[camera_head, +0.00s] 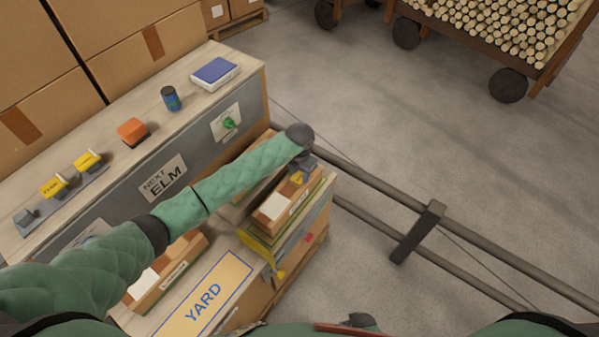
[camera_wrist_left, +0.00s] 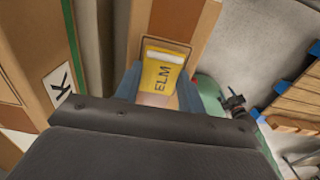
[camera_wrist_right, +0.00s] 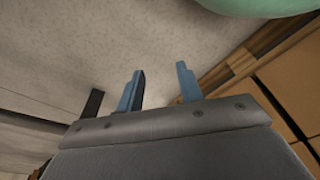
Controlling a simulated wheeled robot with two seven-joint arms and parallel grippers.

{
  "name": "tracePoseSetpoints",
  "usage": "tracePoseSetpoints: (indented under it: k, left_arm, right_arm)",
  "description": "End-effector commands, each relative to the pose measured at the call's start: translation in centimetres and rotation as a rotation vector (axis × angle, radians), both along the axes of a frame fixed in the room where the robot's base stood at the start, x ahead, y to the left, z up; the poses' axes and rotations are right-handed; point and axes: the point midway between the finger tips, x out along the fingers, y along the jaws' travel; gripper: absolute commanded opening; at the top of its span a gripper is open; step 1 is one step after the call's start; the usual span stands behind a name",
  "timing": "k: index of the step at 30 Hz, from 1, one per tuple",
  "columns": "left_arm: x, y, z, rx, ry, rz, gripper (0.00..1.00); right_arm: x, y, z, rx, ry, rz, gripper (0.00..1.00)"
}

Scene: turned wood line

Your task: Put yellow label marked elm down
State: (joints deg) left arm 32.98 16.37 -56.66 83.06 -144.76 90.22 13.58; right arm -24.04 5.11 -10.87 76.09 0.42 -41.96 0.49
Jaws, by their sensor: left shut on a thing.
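My left gripper (camera_head: 301,168) is shut on the yellow label marked ELM (camera_head: 297,178). In the left wrist view the label (camera_wrist_left: 162,75) shows its ELM lettering between the blue fingers (camera_wrist_left: 158,90). The label is over the far end of a brown box (camera_head: 273,206) with a white sheet on it; I cannot tell whether it touches the box. My right gripper (camera_wrist_right: 160,88) is open and empty in the right wrist view, above the grey floor.
A sign on the bench front reads NEXT ELM (camera_head: 163,178). Two more yellow labels (camera_head: 54,186) (camera_head: 88,161) sit in a rack on the bench. Another box (camera_head: 165,270) lies beside the YARD panel (camera_head: 203,298). A pipe rail (camera_head: 380,182) runs along the right.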

Motion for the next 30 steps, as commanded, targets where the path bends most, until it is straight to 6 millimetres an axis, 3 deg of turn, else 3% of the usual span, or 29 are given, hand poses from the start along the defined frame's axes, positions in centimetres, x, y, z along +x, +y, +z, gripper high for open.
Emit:
tracePoseSetpoints:
  k: [30]
  left_arm:
    - [-0.6, 0.1, -2.2, 0.006, 0.010, 0.000, 0.19]
  right_arm:
    - [1.1, 0.6, 1.8, 0.007, 0.006, -0.004, 0.36]
